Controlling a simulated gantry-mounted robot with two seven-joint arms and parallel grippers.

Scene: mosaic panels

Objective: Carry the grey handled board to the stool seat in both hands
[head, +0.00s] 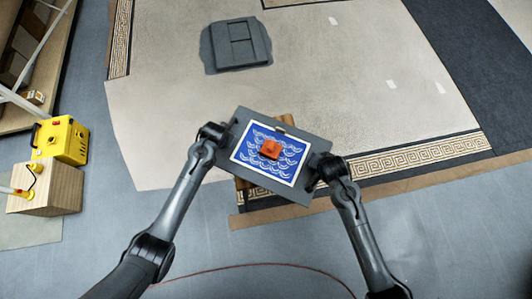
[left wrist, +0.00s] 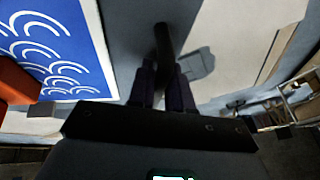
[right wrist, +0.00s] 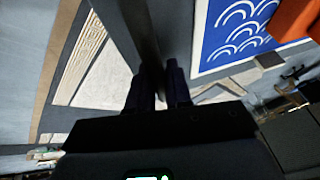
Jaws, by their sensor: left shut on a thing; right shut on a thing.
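The grey handled board (head: 237,122) is held in the air between my two grippers, slightly turned, in the head view. On it lies a blue panel (head: 247,155) with white wave patterns and a pale border, and an orange block (head: 270,149) rests on that. My left gripper (head: 213,134) is shut on the board's left end; the left wrist view shows its fingers (left wrist: 164,85) around a dark handle. My right gripper (head: 324,171) is shut on the right end. Brown wood (head: 287,121), apparently the stool, shows beneath the board, which hides most of it.
A beige floor area (head: 340,80) with a patterned border lies beyond. A dark grey square piece (head: 238,45) lies on it. A yellow machine (head: 62,138) and a wooden block (head: 48,190) stand at left. A thin reddish cable (head: 250,266) crosses the floor in front.

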